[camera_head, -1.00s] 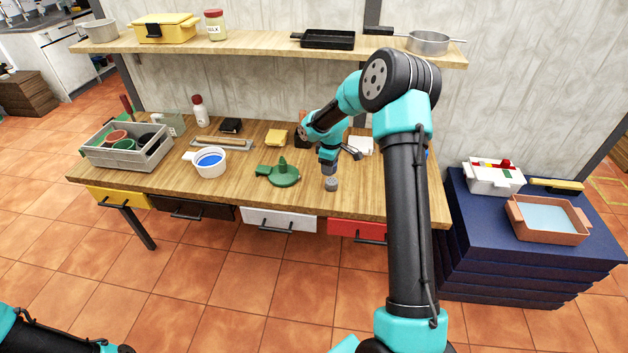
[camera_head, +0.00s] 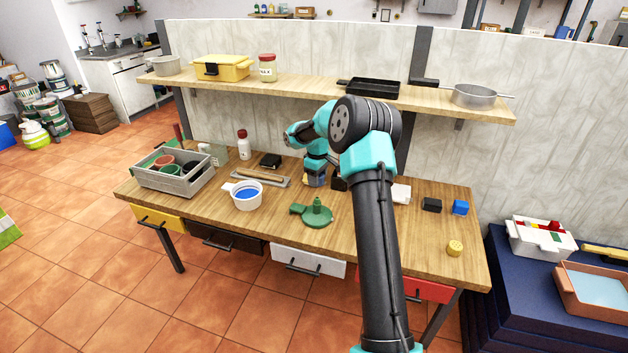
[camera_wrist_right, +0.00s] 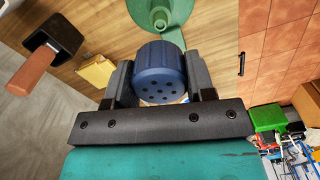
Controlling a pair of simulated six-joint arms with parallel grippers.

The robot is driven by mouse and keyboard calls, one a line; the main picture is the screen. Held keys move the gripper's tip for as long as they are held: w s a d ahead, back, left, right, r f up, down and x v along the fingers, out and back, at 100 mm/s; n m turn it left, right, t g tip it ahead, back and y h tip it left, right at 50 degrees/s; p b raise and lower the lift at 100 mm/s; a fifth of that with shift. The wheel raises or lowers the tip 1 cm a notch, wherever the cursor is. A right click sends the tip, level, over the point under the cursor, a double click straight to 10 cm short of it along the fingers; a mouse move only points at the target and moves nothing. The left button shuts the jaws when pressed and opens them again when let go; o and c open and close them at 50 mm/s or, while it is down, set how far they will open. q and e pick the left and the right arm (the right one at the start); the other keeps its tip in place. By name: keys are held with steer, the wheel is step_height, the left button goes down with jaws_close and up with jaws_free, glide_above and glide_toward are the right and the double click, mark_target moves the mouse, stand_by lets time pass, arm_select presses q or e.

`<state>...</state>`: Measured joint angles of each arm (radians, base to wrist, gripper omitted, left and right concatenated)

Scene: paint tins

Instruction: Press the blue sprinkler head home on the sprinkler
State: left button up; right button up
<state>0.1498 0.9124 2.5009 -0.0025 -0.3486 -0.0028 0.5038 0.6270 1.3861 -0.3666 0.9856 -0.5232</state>
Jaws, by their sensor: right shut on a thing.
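The green sprinkler (camera_head: 318,215) stands on the bench, a flat round base with a short upright stem. It shows in the right wrist view (camera_wrist_right: 150,14) beyond my jaws. My right gripper (camera_head: 315,182) is just behind the sprinkler in the head view, partly hidden by its own arm. In the right wrist view my right gripper (camera_wrist_right: 158,85) is shut on the blue sprinkler head (camera_wrist_right: 162,70), a ribbed cap with a holed face turned to the camera. The head appears apart from the sprinkler. My left gripper is not in view.
A white pot with blue contents (camera_head: 243,198) stands left of the sprinkler, and a grey crate (camera_head: 175,184) farther left. A yellow holed cap (camera_head: 455,248), a blue block (camera_head: 460,207) and a black block (camera_head: 431,204) lie right. A shelf (camera_head: 320,95) hangs behind.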

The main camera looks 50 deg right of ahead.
mark_target(317, 198)
steer(key=shift+f, duration=0.15)
steer(key=shift+f, duration=2.75)
steer(key=shift+f, duration=1.7)
stand_by(0.4)
steer(key=o, duration=0.9)
steer(key=shift+r, duration=0.1)
step_height(317, 198, up, 17)
steer(key=shift+r, duration=0.1)
stand_by(0.5)
